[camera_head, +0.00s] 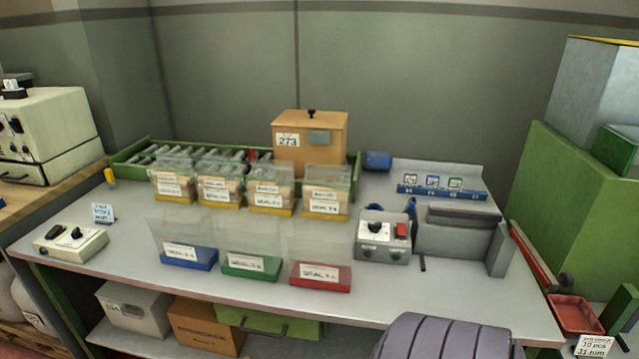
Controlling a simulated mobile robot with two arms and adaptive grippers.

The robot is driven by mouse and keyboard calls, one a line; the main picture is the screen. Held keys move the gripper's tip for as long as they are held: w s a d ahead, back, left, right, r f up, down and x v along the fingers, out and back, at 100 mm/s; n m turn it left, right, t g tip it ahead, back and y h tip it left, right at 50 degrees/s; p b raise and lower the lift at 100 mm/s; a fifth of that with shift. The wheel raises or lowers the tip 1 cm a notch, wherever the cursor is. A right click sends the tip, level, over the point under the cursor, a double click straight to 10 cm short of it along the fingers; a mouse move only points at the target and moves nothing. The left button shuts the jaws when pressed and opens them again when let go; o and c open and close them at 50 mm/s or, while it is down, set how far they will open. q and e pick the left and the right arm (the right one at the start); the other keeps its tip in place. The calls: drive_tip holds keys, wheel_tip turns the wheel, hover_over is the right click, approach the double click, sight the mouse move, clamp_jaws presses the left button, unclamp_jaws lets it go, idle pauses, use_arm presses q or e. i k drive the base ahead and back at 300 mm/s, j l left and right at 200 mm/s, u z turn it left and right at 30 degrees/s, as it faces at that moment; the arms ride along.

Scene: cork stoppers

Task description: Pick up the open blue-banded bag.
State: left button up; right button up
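The blue-banded bag (184,240) stands upright on the workbench, at the left end of the front row. It is clear, with a blue band at its base and a white label. It looks empty, and its top edge is too faint to tell how wide its mouth is. A green-banded bag (250,242) and a red-banded bag (320,250) stand to its right, also clear and empty-looking. Neither of my grippers shows in this view.
Behind stand several yellow-banded bags (268,192) with tan contents. A box marked 273 (330,150) and a green-framed roller conveyor (135,170) are at the back. A heat sealer (455,232) stands right, a control box (72,243) left. The bench front left of centre is clear.

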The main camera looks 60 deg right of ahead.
sight(182, 238)
drive_tip(key=l+z, duration=0.2)
drive_tip(key=z, duration=1.15)
drive_tip(key=k+l, duration=0.05)
